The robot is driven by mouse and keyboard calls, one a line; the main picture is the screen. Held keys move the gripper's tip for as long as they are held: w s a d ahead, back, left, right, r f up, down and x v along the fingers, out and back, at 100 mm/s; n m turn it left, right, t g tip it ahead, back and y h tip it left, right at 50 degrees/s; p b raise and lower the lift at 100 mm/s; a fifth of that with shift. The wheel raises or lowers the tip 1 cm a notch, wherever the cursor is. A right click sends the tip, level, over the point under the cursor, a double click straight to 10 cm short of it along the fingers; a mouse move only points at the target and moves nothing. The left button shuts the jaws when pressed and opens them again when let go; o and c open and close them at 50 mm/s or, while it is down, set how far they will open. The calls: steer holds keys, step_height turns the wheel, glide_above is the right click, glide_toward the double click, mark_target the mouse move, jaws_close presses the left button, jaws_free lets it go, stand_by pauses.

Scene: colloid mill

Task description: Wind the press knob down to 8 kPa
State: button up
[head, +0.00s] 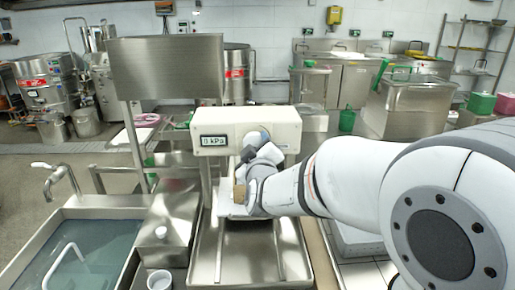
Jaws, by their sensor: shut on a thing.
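The press (282,132) is a cream-coloured head above a steel drain tray. Its small display (213,141) shows one digit before "kPa"; it looks like 0, but it is too small to tell from 8. My gripper (259,143) is up against the front of the press head, just right of the display. It is shut on the press knob, which is mostly hidden behind the fingers and wrist. A tan block (239,194) shows below, beside my wrist, over a pale plate (230,210).
A sink (85,212) of water with a tap (55,178) lies at the left. A white cup (160,280) stands in front of the steel box (168,228). A steel panel (167,68) on a post rises behind left. The steel tray (250,255) is bare in front.

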steer(key=m+b, duration=0.2)
steer(key=b, duration=0.1)
steer(key=shift+f, duration=0.2)
steer(key=m+b, duration=0.2)
steer(key=b, duration=0.1)
steer(key=shift+m, duration=0.4)
steer(key=m+b, duration=0.6)
steer(key=shift+r+m+t+h, duration=0.15)
steer(key=shift+m+t+h, duration=0.15)
steer(key=shift+t, duration=0.1)
steer(key=m+b, duration=0.3)
steer(key=m, duration=0.4)
steer(key=shift+r+h+b, duration=0.1)
steer(key=shift+h+b, duration=0.2)
steer(key=shift+b, duration=0.1)
steer(key=m+b, duration=0.2)
steer(key=m, duration=0.4)
steer(key=shift+h, duration=0.3)
steer(key=shift+r, duration=0.1)
